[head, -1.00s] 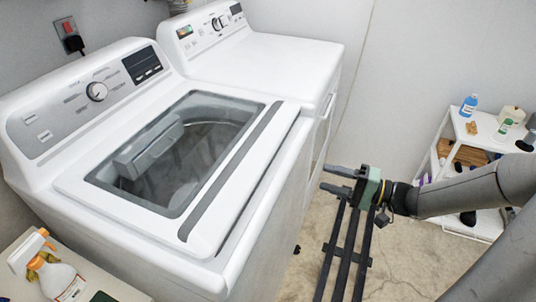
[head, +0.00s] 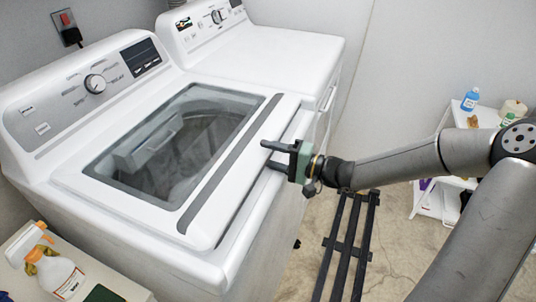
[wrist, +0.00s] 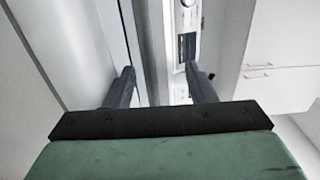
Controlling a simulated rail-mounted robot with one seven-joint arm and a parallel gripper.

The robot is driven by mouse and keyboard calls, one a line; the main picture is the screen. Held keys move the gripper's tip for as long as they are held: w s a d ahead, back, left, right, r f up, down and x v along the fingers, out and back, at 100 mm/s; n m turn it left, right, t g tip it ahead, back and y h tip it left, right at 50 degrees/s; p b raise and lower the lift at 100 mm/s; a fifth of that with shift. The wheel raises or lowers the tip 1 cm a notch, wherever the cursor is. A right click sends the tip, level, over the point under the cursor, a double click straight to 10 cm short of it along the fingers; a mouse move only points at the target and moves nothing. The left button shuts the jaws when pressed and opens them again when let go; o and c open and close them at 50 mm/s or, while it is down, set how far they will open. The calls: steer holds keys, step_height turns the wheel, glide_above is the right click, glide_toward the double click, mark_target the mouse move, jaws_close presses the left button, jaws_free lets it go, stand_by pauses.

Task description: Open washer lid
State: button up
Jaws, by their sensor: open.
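The white washer (head: 110,228) stands at left. Its lid (head: 112,203), with a dark glass window (head: 180,150) and a grey strip along the front, lies flat and shut on top. My gripper (head: 268,153) is open and empty at the lid's front edge, toward its far end. One finger appears over the edge of the lid and the other lower, by the front gap; whether either touches is unclear. In the wrist view the two fingers (wrist: 160,82) are spread apart, with pale machine surfaces between and beyond them.
A second white machine (head: 270,52) stands beside the washer at the back. A spray bottle (head: 60,276) is on a small surface at lower left. A white shelf cart (head: 428,200) with bottles is at right.

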steer(key=shift+w+a, duration=0.15)
steer(key=shift+a, duration=0.3)
steer(key=shift+c, duration=0.3)
